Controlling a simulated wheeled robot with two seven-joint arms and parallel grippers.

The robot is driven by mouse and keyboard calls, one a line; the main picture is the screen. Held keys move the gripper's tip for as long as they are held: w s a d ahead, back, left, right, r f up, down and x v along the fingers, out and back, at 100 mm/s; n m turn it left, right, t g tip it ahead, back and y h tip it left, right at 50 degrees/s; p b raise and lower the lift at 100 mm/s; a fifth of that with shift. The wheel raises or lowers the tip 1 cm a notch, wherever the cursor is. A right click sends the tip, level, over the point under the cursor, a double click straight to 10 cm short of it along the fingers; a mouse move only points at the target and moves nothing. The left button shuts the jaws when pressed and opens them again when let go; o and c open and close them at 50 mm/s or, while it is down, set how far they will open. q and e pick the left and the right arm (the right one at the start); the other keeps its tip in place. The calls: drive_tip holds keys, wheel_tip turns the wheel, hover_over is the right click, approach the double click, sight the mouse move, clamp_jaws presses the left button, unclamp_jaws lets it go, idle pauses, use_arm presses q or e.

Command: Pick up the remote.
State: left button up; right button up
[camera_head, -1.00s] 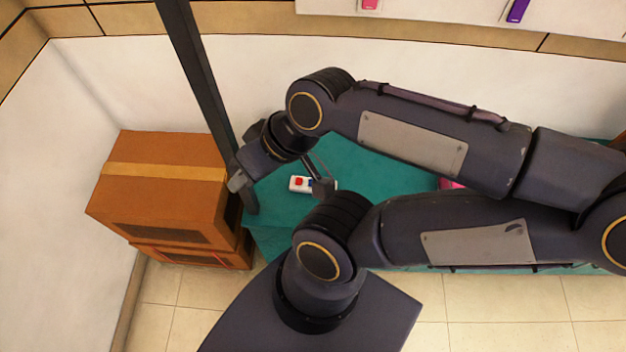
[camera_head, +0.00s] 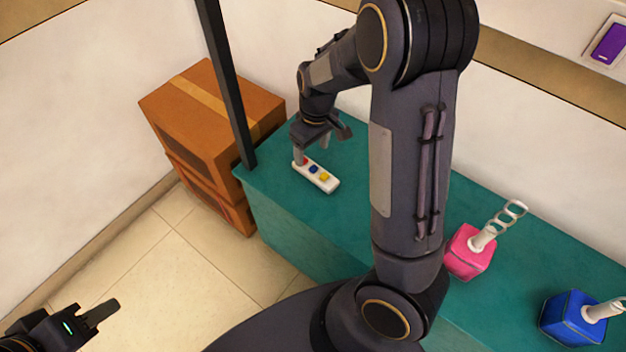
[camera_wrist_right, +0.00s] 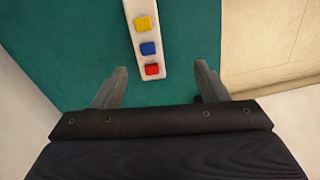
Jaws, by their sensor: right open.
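The remote (camera_head: 318,176) is a white bar with red, blue and yellow buttons, lying flat near the left end of the teal table (camera_head: 290,205). My right gripper (camera_head: 312,150) is open above its red-button end. In the right wrist view the remote (camera_wrist_right: 147,22) runs up from between the two spread fingers (camera_wrist_right: 160,75), and its far end is cut off. I see no contact with the remote. My left gripper (camera_head: 95,314) is at the lower left over the floor, partly out of frame; I see only one finger clearly.
Stacked brown boxes (camera_head: 205,115) stand at the table's left end, beside a dark post (camera_head: 228,85). A pink block (camera_head: 468,252) and a blue block (camera_head: 572,318), each with a pale handle, sit on the table's right part. The table around the remote is clear.

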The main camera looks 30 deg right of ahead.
hover_over(315, 169)
drive_tip(key=shift+n+h, duration=0.3)
drive_tip(key=shift+h, duration=0.1)
wheel_tip(315, 169, down, 5)
drive_tip(key=shift+a+r+b, duration=0.1)
drive_tip(key=shift+r+b, duration=0.1)
drive_tip(key=shift+b, duration=0.25)
wheel_tip(315, 169, down, 6)
drive_tip(key=shift+r+b, duration=0.15)
drive_tip(key=shift+b, duration=0.5)
drive_tip(key=c, duration=1.2)
drive_tip(key=shift+o, duration=0.2)
drive_tip(key=shift+r, duration=0.1)
